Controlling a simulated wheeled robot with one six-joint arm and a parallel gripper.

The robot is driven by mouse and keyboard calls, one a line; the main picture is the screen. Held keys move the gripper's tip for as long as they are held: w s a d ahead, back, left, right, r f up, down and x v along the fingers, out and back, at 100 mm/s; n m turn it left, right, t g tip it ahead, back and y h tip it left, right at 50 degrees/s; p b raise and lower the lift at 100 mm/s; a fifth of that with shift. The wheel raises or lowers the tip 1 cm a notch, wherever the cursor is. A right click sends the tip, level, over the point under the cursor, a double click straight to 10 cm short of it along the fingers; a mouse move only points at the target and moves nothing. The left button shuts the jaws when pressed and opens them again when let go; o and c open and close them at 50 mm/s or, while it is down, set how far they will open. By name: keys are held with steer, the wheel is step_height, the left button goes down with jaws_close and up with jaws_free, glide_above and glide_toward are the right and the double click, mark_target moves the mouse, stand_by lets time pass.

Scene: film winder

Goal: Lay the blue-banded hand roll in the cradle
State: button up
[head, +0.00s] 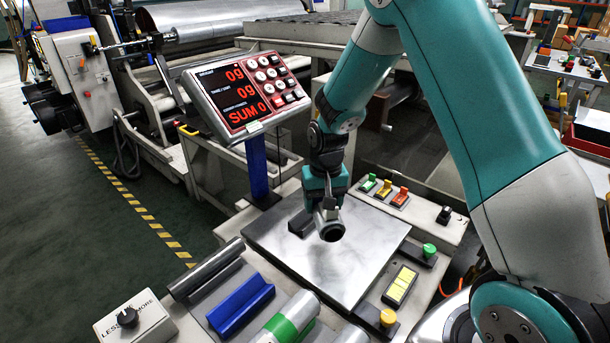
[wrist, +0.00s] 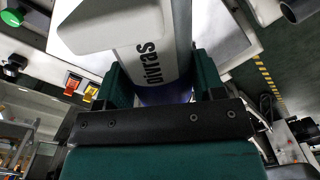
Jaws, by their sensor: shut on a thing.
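My gripper (head: 326,200) hangs above the grey metal plate, fingers pointing down. It is shut on a roll (head: 331,233), whose dark ring-shaped end faces the head camera. In the wrist view the jaws (wrist: 163,88) clamp this pale roll (wrist: 158,55), which bears dark lettering. A strip of blue shows on it between the jaws, so it looks like the blue-banded hand roll; most of the band is hidden. A blue trough-shaped block (head: 240,306), apparently the cradle, lies empty to the front left of the gripper. I cannot tell the roll's exact height above the plate.
The grey plate (head: 300,262) is otherwise mostly clear. A green-banded roll (head: 287,322) lies right of the blue trough, and a dark grey bar (head: 207,268) lies behind it. The counter display (head: 247,95) stands on a blue post. Buttons (head: 384,190) line the table's back right.

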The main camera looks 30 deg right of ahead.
steer(key=w+d+f+m, duration=0.2)
steer(key=w+d+m, duration=0.2)
steer(key=w+m, duration=0.75)
steer(key=shift+n, duration=0.55)
steer(key=f+b, duration=0.2)
steer(key=f, duration=0.1)
steer(key=w+f+b, duration=0.1)
steer(key=f+b, duration=0.1)
steer(key=f, duration=0.2)
steer(key=f+b, duration=0.2)
steer(key=f, duration=0.1)
steer(key=shift+w+d+f+b, duration=0.15)
steer(key=shift+w+f+b, duration=0.15)
steer(key=o, duration=1.1)
steer(key=shift+o, duration=0.2)
steer(key=shift+r, duration=0.1)
step_height(320, 180, up, 17)
steer(key=p, duration=0.1)
steer(key=shift+s+r, duration=0.15)
steer(key=shift+s, duration=0.05)
